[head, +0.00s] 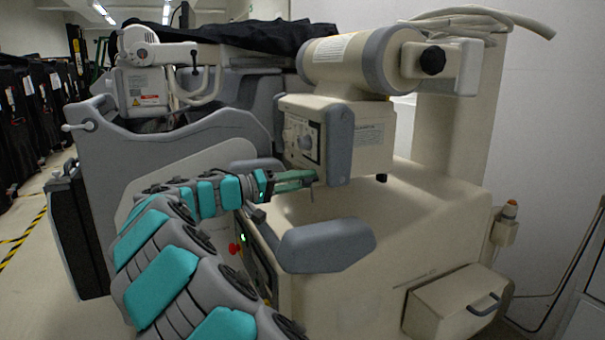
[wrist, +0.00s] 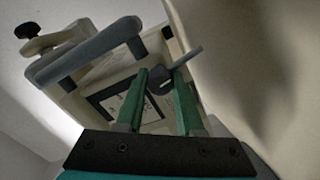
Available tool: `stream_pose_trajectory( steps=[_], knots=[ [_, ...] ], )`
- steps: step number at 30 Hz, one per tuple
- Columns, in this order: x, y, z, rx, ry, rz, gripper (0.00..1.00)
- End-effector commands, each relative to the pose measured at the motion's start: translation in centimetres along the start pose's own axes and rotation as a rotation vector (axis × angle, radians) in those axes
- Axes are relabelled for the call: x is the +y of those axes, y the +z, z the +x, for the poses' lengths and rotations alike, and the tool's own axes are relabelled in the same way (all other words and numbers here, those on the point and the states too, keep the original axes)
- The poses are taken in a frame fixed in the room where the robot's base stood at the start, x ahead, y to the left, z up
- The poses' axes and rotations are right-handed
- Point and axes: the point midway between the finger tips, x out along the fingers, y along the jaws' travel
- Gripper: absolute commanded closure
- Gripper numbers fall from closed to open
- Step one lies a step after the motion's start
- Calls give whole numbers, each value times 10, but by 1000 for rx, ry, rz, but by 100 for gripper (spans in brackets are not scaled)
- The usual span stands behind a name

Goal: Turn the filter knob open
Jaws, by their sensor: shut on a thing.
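The filter knob (wrist: 160,78) is a small dark knob with a grey lever running up to the right in the wrist view. My gripper (wrist: 161,84) has its two green fingers on either side of it and is shut on it. In the head view my gripper (head: 308,179) reaches in from the left, at the lower edge of the beige head housing (head: 372,142). The knob is mostly hidden there; only a thin dark bit shows by the fingertips.
A grey padded bumper (head: 327,246) lies just below my gripper. The cart's beige body (head: 400,225) fills the space beneath the housing. A black cover (head: 255,36) lies over the top. Open floor (head: 28,235) shows at the far left.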

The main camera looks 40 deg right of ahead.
Motion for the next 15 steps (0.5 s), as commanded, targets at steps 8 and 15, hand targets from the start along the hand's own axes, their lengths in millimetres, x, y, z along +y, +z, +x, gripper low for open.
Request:
stream_pose_trajectory(
  steps=[8, 15],
  knots=[
    [0, 0, 0, 0, 0, -98, 100],
    [-1, 0, 0, 0, 0, -121, 100]
  ],
)
